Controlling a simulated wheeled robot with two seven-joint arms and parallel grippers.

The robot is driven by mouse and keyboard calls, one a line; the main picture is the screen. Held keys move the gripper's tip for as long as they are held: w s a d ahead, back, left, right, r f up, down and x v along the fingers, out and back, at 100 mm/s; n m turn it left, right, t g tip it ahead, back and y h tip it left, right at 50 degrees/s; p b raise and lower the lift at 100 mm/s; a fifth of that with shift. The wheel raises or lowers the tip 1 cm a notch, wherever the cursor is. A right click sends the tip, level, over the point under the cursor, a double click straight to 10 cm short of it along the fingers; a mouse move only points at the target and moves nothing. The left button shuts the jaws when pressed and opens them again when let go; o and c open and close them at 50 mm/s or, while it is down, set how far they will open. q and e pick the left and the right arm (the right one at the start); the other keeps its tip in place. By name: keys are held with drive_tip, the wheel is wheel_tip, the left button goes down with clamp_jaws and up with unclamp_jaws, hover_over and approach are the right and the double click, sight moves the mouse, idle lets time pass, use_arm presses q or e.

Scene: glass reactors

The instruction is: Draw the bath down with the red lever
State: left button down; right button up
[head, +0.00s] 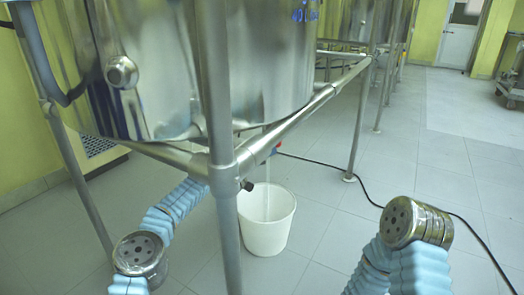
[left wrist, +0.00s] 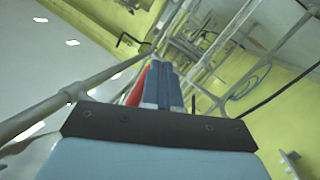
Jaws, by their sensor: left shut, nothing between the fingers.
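The steel bath (head: 265,70) hangs in a tubular frame. A small piece of the red lever (head: 277,148) shows below it, behind the frame's lower rail. A pale vertical streak, like running liquid, drops below it into a white bucket (head: 265,240) on the floor. My left arm reaches up to the rail, which hides its gripper in the head view. In the left wrist view my left gripper (left wrist: 164,72) is shut and empty. The red lever (left wrist: 139,88) shows right beside its fingers, partly behind them; I cannot tell whether they touch. My right gripper is out of view.
A frame leg (head: 219,120) stands in front of the bath, with the lower rail (head: 300,113) running back to the right. A black cable (head: 345,175) crosses the tiled floor. More steel frames stand behind; the floor at right is open.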

use_arm(q)
drive_tip(key=shift+w+d+f, duration=0.25)
drive_tip(key=shift+w+d, duration=0.15)
drive_tip(key=shift+w, duration=0.15)
drive_tip(key=shift+a, duration=0.15)
